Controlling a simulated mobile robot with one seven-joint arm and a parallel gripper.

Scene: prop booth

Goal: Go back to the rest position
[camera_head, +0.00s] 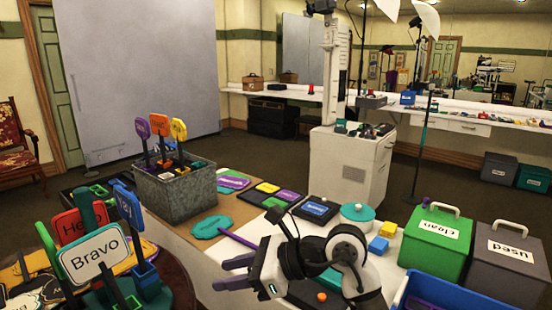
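My gripper (222,275) is low in the middle of the view, over the near part of the white table. Its two purple fingers point left and stand apart, with nothing visible between them. My white and black arm bends behind it to the right and hides part of the table. A teal paddle sign (211,227) with a purple handle lies flat on a brown mat (182,209), just beyond the gripper.
A grey metal bin (190,200) holds upright signs at the left. "Hello" and "Bravo" signs (92,254) stand near left. A green "clean" box (432,248), a grey "used" box (503,272) and a blue crate (405,290) crowd the right. A white cabinet (345,172) stands beyond.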

